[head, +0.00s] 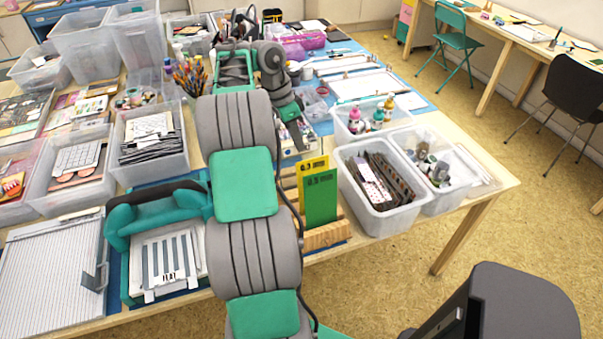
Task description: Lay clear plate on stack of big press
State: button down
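The big press (155,210) is teal and stands at the table's near left, partly behind my arm. On its bed lies a white, grey-striped stack (168,262) with a front label reading "FLAT". My gripper (298,132) points down over the middle of the table, right of and beyond the press. It is small and dark here, and I cannot tell whether its fingers are open or hold anything. I cannot make out a clear plate; my arm hides part of the table between the press and the wooden rack.
A wooden rack (327,235) holds upright yellow (312,166) and green (321,200) plates, right of my arm. Clear bins stand at right (385,217) and left (150,168). A white ridged board (50,270) lies left of the press. A brush cup (191,82) stands behind.

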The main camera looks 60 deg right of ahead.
jog(key=shift+r, duration=0.1)
dwell(0.3)
notch_tip(320, 180, up, 7)
jog(key=p, duration=0.9)
jog(key=shift+w+d, duration=0.45)
